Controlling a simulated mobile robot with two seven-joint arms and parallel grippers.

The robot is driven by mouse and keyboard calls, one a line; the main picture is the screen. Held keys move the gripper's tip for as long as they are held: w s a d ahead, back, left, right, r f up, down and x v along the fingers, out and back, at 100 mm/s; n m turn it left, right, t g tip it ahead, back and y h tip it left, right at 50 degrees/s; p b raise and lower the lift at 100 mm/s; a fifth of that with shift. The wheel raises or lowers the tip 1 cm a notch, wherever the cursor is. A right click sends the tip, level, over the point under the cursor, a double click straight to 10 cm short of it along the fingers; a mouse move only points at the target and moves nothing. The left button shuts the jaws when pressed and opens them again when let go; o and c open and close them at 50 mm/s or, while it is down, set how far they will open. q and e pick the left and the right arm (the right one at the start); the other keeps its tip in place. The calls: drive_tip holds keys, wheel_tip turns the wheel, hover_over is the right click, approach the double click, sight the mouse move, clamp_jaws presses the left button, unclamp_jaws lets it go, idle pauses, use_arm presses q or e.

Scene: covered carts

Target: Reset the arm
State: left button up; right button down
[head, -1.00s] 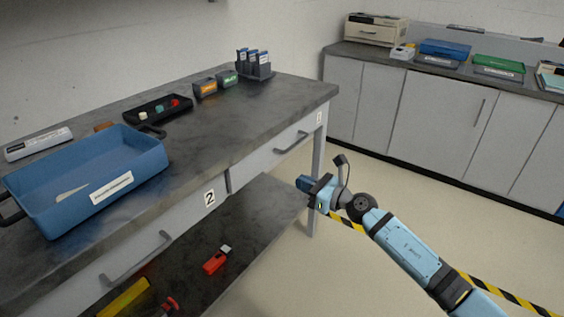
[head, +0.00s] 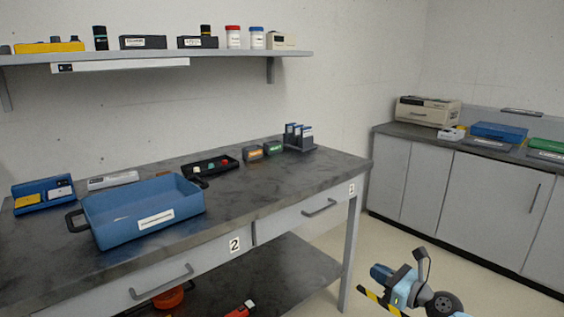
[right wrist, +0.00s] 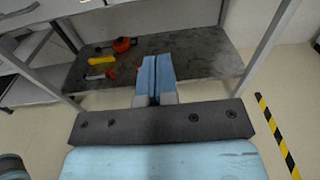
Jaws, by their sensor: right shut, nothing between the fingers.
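My right gripper (head: 378,274) is low at the bottom right of the head view, in front of the bench's right leg and apart from it. In the right wrist view its two blue fingers (right wrist: 155,80) are together with nothing between them. They point toward the lower shelf (right wrist: 200,57) of the bench. My left gripper is not in any view.
The bench top (head: 270,183) holds a blue tray (head: 187,203), a black parts tray (head: 222,168) and small boxes. A red and a yellow tool (right wrist: 100,60) lie on the lower shelf. A wall shelf (head: 220,53) hangs above. Grey cabinets (head: 480,190) stand at right; floor between is clear.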

drive_tip(key=s+a+f+n+h, duration=0.1)
drive_tip(key=s+a+f+n, duration=0.1)
drive_tip(key=s+n, duration=0.95)
drive_tip(key=s+a+f+n+h, duration=0.1)
drive_tip(key=s+a+n, duration=0.1)
drive_tip(key=s+n, duration=0.95)
drive_tip(key=s+a+f+n+h, duration=0.1)
drive_tip(key=s+a+f+n, duration=0.1)
drive_tip(key=s+n, duration=1)
drive_tip(key=w+a+r+m+t+h+p, duration=0.1)
drive_tip(key=w+a+r+m+t+p, duration=0.1)
drive_tip(key=w+a+r+m+p, duration=0.25)
use_arm(q)
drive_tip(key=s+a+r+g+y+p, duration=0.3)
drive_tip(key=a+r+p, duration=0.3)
drive_tip(key=p, duration=2.4)
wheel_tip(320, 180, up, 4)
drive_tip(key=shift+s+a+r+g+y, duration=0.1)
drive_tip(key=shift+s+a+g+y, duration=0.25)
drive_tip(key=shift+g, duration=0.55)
use_arm(e)
drive_tip(key=s+d+r+g+h, duration=0.3)
drive_tip(key=s+d+r+g, duration=0.1)
drive_tip(key=r, duration=0.6)
drive_tip(key=shift+s+d+r+g+h, duration=0.15)
drive_tip(key=shift+s+d+g+h, duration=0.2)
drive_tip(key=shift+s+d, duration=0.4)
